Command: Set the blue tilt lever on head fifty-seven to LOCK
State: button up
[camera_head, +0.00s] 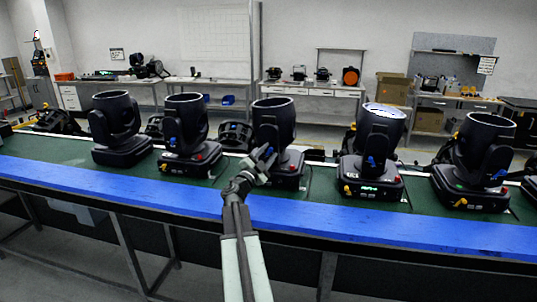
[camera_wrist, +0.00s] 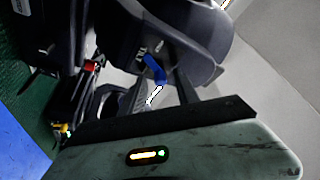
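A black moving head (camera_head: 273,122) stands at the middle of the row, behind my gripper. I cannot read a number on it. Its blue tilt lever (camera_wrist: 153,68) shows near the centre of the wrist view, on the side of the head by the yoke. My gripper (camera_head: 263,157) is right at this lever. In the wrist view its dark fingers reach up from the palm with a gap between them, and the lever lies in or just beyond that gap. Contact cannot be made out. The lever's LOCK marking is not legible.
More black heads stand to the left (camera_head: 185,125) and right (camera_head: 378,140) on the green bench, with small blue, red and yellow levers. A blue strip (camera_head: 130,190) runs along the bench front. A red lever (camera_wrist: 91,66) lies left of my fingers in the wrist view.

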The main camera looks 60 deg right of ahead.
jog(key=b+v, duration=0.2)
jog(key=v, duration=0.5)
jog(key=shift+a, duration=0.4)
